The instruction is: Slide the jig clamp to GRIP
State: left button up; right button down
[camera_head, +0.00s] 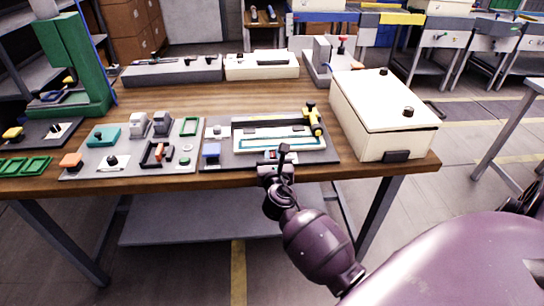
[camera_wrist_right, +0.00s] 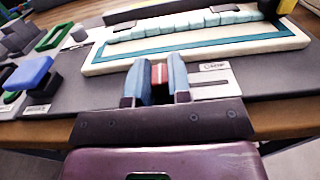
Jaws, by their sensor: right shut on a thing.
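My right gripper (camera_head: 277,163) is at the front edge of the bench, just in front of the cream jig board. In the right wrist view its two blue-grey fingers (camera_wrist_right: 162,88) are shut on a small red piece (camera_wrist_right: 160,75), which looks like the clamp's slider knob. The fingers hide most of it. Just right of the fingers is a pale slotted plate (camera_wrist_right: 208,88) with a small label too blurred to read. The jig board (camera_wrist_right: 110,62) has a teal border and a row of pale teal blocks. I cannot tell the clamp's exact position along its slot. My left gripper is not in view.
A yellow-and-black tool (camera_head: 312,119) stands at the jig's right end. A blue block (camera_head: 211,152) is left of the gripper. A large cream box (camera_head: 383,112) stands to the right. A grey panel (camera_head: 130,165) with several controls lies left.

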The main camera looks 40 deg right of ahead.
aim_at(295, 162)
jog(key=d, duration=0.1)
jog(key=s+d+p, duration=0.1)
jog(key=d, duration=0.1)
jog(key=shift+s+r, duration=0.25)
jog(key=shift+s, duration=0.15)
jog(key=shift+s+d+f+p, duration=0.15)
jog(key=shift+s+d+p, duration=0.1)
jog(key=shift+s+d, duration=0.25)
jog(key=shift+s+d+f+p, duration=0.1)
jog(key=shift+s+d+p, duration=0.15)
jog(key=shift+d, duration=0.45)
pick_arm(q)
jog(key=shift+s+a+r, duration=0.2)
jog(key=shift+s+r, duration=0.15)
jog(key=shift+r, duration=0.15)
pick_arm(e)
jog(key=c, duration=1.1)
grip_release()
jog(key=shift+s+d, duration=0.1)
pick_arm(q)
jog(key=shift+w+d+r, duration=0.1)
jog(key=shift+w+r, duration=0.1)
pick_arm(e)
jog(key=shift+o, duration=0.3)
